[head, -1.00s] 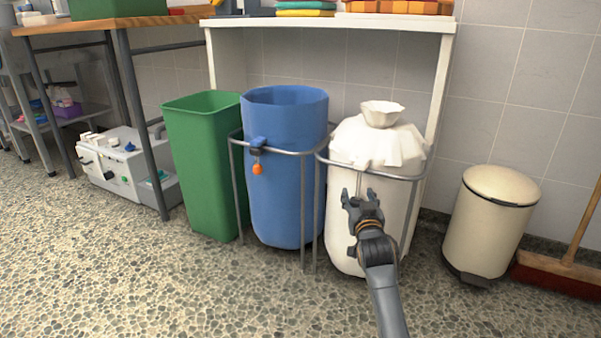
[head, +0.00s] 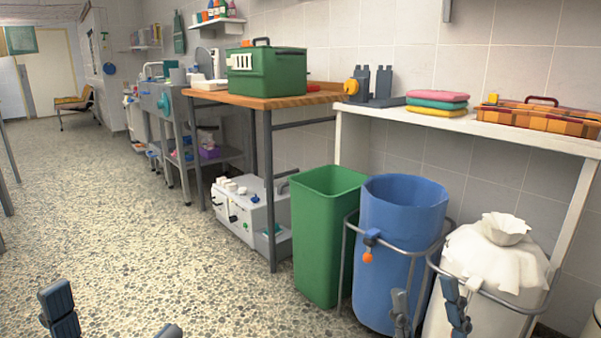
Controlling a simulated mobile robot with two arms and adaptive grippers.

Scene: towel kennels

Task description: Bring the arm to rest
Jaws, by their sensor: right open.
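My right gripper (head: 425,290) is at the bottom right of the head view, in front of the blue bin (head: 385,240) and the white bag (head: 492,262) in their metal frames. Its two fingers point up and stand apart, with nothing between them. The rest of that arm is below the picture. My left gripper (head: 113,306) shows at the bottom left, over the speckled floor. Its two dark fingers are wide apart and empty, and its arm is cut off by the picture's edge.
A green bin (head: 322,245) stands beside the blue one. A wooden-topped table (head: 262,101) holds a green box (head: 266,74). A white shelf (head: 470,122) carries folded towels (head: 437,102) and a plaid case (head: 540,118). The floor at left is open.

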